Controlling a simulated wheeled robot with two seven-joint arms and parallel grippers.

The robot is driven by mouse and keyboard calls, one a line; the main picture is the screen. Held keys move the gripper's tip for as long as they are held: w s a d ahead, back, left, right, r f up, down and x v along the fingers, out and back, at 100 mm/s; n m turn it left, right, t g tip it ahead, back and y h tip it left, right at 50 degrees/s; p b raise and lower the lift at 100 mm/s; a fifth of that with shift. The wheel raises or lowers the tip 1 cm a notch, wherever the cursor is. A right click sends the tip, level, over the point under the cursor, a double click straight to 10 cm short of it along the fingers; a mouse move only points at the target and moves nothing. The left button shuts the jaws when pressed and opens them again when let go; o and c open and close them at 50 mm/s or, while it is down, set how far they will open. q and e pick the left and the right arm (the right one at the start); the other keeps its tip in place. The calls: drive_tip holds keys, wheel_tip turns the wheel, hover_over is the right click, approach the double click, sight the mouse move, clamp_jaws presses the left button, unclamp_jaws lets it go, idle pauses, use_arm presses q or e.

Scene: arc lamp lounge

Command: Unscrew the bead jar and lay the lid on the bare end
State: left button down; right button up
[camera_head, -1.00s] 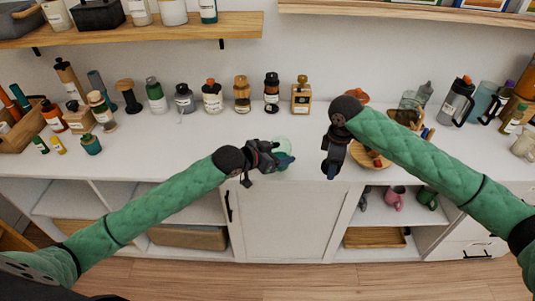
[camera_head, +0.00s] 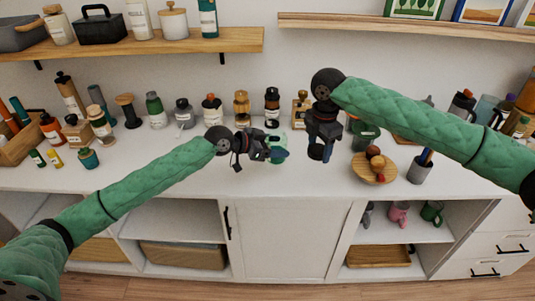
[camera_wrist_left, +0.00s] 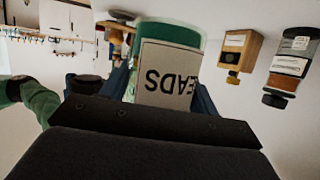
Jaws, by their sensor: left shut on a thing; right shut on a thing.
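The bead jar (camera_head: 277,141) is a pale green see-through jar, mostly hidden by my left gripper in the head view. My left gripper (camera_head: 276,152) is shut around it from the left. In the left wrist view the jar (camera_wrist_left: 170,32) fills the gap between the fingers, its label reading upside down; its top end is hidden behind the gripper. My right gripper (camera_head: 319,150) points down, apart from the jar and to its right. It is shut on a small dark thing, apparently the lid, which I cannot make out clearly.
The white counter (camera_head: 190,170) has bare room in front and to the left. Several bottles (camera_head: 241,104) stand along its back. A wooden dish (camera_head: 374,176) with round pieces and a grey cup (camera_head: 420,170) with pens stand to the right of my right gripper.

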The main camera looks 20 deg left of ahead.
use_arm(q)
drive_tip(key=w+a+f, duration=0.2)
drive_tip(key=w+a+f+p, duration=0.1)
drive_tip(key=w+a+f, duration=0.1)
drive_tip(key=w, duration=0.1)
drive_tip(key=shift+a, duration=0.2)
use_arm(e)
drive_tip(key=shift+r, duration=0.7)
use_arm(q)
wheel_tip(320, 180, down, 3)
drive_tip(key=shift+r+p, duration=0.1)
drive_tip(key=shift+p, duration=0.6)
use_arm(e)
drive_tip(key=shift+r, duration=0.65)
use_arm(q)
drive_tip(key=shift+f, duration=0.65)
drive_tip(key=shift+c, duration=1.9)
unclamp_jaws()
use_arm(e)
drive_tip(key=shift+r, duration=0.1)
